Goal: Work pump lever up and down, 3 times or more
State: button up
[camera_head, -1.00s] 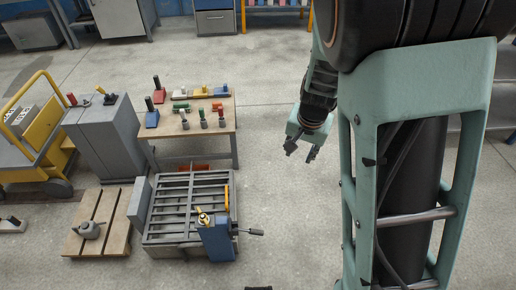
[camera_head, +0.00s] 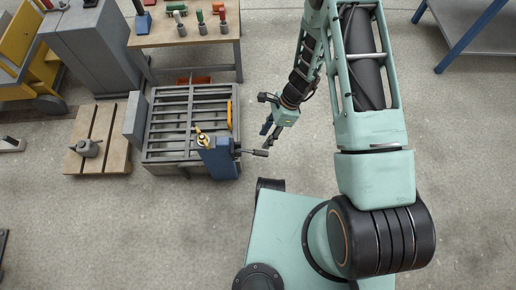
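The pump is a blue box (camera_head: 218,160) at the front right corner of a slatted grey metal frame. Its lever (camera_head: 252,152) sticks out to the right, about level, and ends in a dark grip. My gripper (camera_head: 267,135) reaches down from the upper right, with its fingers just above the grip in the picture. The fingers look apart with nothing between them. I cannot tell whether they touch the lever. A brass-yellow fitting (camera_head: 202,138) sits on the pump's left side.
The slatted frame (camera_head: 182,166) carries a yellow bar (camera_head: 229,114) on its right. A workbench (camera_head: 190,36) with tools and a grey cabinet (camera_head: 82,42) are behind. The floor right of the lever is clear.

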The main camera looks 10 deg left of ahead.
aim_at(257, 151)
jog(key=b+x, duration=0.3)
jog(key=x, duration=0.7)
jog(key=shift+s+a+f, duration=0.1)
jog(key=shift+a+f, duration=0.05)
jog(key=shift+f, duration=0.05)
grip_shut()
